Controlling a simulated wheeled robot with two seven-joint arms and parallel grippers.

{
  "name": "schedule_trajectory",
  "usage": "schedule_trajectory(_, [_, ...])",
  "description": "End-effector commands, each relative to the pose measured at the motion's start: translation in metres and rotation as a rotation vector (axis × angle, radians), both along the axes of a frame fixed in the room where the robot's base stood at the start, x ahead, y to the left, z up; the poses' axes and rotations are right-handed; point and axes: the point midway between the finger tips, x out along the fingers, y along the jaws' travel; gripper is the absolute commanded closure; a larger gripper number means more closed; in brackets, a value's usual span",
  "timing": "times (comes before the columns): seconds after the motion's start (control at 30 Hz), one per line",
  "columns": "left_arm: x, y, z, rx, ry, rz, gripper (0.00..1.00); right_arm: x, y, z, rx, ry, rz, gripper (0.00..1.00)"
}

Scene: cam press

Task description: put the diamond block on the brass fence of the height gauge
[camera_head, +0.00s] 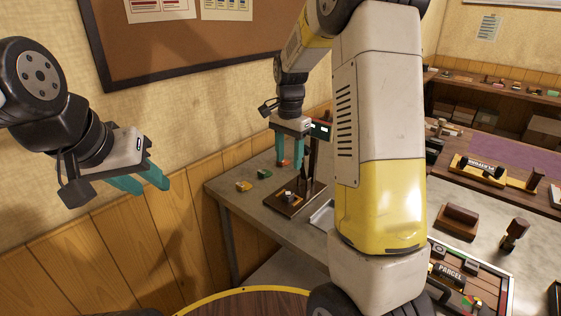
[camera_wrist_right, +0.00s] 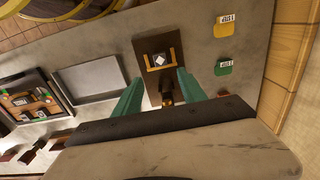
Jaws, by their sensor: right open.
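The height gauge has a dark wooden base (camera_head: 294,199) on the grey bench, with an upright post and a small display (camera_head: 320,130). In the right wrist view, its brass fence (camera_wrist_right: 147,62) is a yellow U on the base (camera_wrist_right: 143,46). The diamond block (camera_wrist_right: 159,59), dark with a white diamond on top, sits within the fence's outline; the exact contact cannot be told. My right gripper (camera_head: 287,163) is open above the gauge; its teal fingers (camera_wrist_right: 160,92) are apart, with no block between them. My left gripper (camera_head: 141,184) is open and empty, away from the bench.
A yellow tag (camera_wrist_right: 224,26) and a green tag (camera_wrist_right: 223,68) lie on the bench beside the gauge. A grey tray (camera_wrist_right: 82,78) lies on its other side, and a parcel board (camera_head: 468,274) stands further right. The wall is close behind the bench.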

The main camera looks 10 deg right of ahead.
Motion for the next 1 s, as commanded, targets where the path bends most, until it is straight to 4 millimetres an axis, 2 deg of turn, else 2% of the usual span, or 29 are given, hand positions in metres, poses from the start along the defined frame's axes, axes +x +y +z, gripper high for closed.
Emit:
schedule_trajectory(0.17, [0.000,0.000,0.000,0.000,0.000,0.000,0.64,-0.024,0.000,0.035,0.041,-0.066,0.092,0.51])
schedule_trajectory(0.3, [0.000,0.000,0.000,0.000,0.000,0.000,0.64,-0.070,0.003,0.076,0.081,-0.178,0.270,0.51])
schedule_trajectory(0.5, [0.000,0.000,0.000,0.000,0.000,0.000,0.64,-0.146,0.010,0.115,0.072,-0.363,0.552,0.51])
schedule_trajectory(0.6, [0.000,0.000,0.000,0.000,0.000,0.000,0.64,-0.181,0.014,0.123,0.038,-0.449,0.684,0.51])
schedule_trajectory(0.73, [0.000,0.000,0.000,0.000,0.000,0.000,0.64,-0.216,0.018,0.125,-0.019,-0.533,0.818,0.51])
schedule_trajectory(0.83, [0.000,0.000,0.000,0.000,0.000,0.000,0.64,-0.232,0.020,0.123,-0.055,-0.572,0.887,0.51])
schedule_trajectory(1.0, [0.000,0.000,0.000,0.000,0.000,0.000,0.64,-0.242,0.022,0.121,-0.080,-0.593,0.932,0.51])
